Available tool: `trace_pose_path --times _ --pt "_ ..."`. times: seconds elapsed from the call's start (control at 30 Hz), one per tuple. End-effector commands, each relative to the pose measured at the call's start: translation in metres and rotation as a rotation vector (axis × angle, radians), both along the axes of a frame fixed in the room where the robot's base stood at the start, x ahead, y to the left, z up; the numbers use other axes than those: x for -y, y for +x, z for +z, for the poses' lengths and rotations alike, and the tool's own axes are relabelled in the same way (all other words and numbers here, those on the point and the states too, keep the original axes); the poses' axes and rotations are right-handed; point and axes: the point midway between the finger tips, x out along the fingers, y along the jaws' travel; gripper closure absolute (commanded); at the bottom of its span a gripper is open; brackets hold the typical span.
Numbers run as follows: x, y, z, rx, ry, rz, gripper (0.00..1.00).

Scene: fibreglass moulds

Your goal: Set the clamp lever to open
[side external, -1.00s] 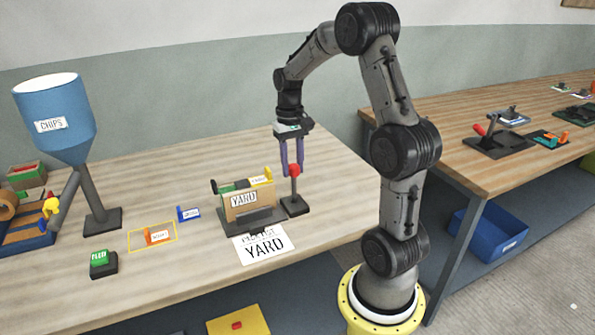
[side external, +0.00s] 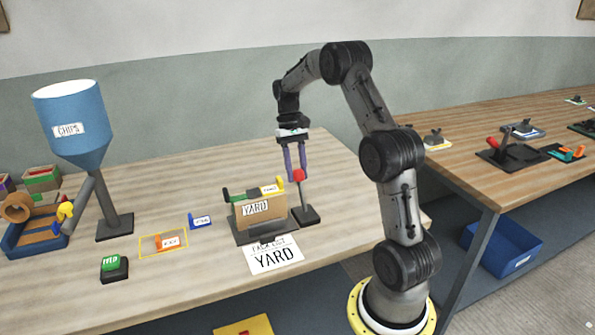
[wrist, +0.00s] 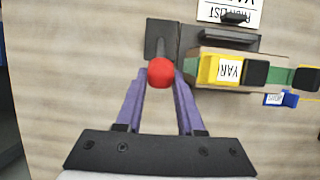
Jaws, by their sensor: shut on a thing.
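The clamp lever is a thin dark stick with a red ball knob (side external: 299,175), rising from a dark base plate (side external: 306,216). It stands just right of the clamp holding a tan block labelled YARD (side external: 262,212). My gripper (side external: 296,177) points down with its purple fingers on either side of the knob, shut on it. In the wrist view the red knob (wrist: 160,73) sits between the fingertips (wrist: 161,76), and the dark base (wrist: 155,40) shows beyond it. The stick looks slightly tilted in the side view. No open or shut marking is readable.
Green and yellow labelled pieces (side external: 272,189) top the YARD block. A YARD sheet (side external: 275,255) lies in front. Left are a blue tag (side external: 199,220), an orange tag (side external: 167,242), a green button (side external: 112,264) and the CHIPS hopper (side external: 70,115). Bare table lies behind the clamp.

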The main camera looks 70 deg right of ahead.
Motion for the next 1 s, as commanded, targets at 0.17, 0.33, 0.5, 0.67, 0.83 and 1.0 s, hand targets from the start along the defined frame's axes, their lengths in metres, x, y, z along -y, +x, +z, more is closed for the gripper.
trace_pose_path --times 0.17,0.33,0.5,0.67,0.83,1.0 --pt "0.003 0.003 0.0 0.011 -0.011 0.0 1.0" --pt "0.003 0.003 0.0 0.011 -0.011 0.0 0.59" --pt "0.002 0.002 0.0 0.008 -0.008 0.0 0.32" --pt "0.002 0.001 0.0 0.006 -0.006 0.0 0.32" --pt "0.002 0.002 0.002 0.006 -0.006 0.0 0.32" --pt "0.007 0.007 0.019 0.007 -0.007 0.0 0.32"
